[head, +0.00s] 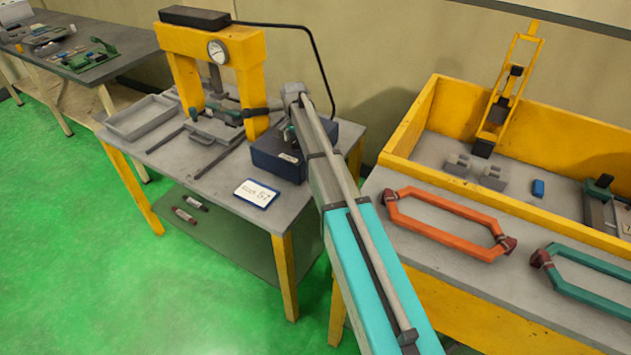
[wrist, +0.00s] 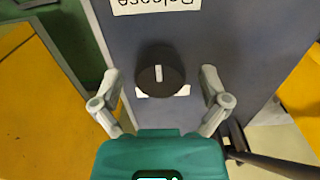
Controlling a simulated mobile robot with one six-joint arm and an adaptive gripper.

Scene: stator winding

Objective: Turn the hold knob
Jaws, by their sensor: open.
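A round black knob (wrist: 158,76) with a white pointer line sits on the face of a dark blue-grey box in the wrist view. The pointer runs along the picture's vertical. Another white label (wrist: 182,91) is mostly hidden behind the knob. My gripper (wrist: 162,76) is open, one finger on either side of the knob with a gap on each side. In the head view the dark blue box (head: 272,158) stands on the table; my arm hides the knob there.
A yellow press frame (head: 178,42) with a gauge (head: 217,50) stands left of the box. A grey tray (head: 141,117) and a white sign (head: 256,194) lie on the grey table. A yellow-walled bench (head: 408,122) with orange coil (head: 440,207) is at right.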

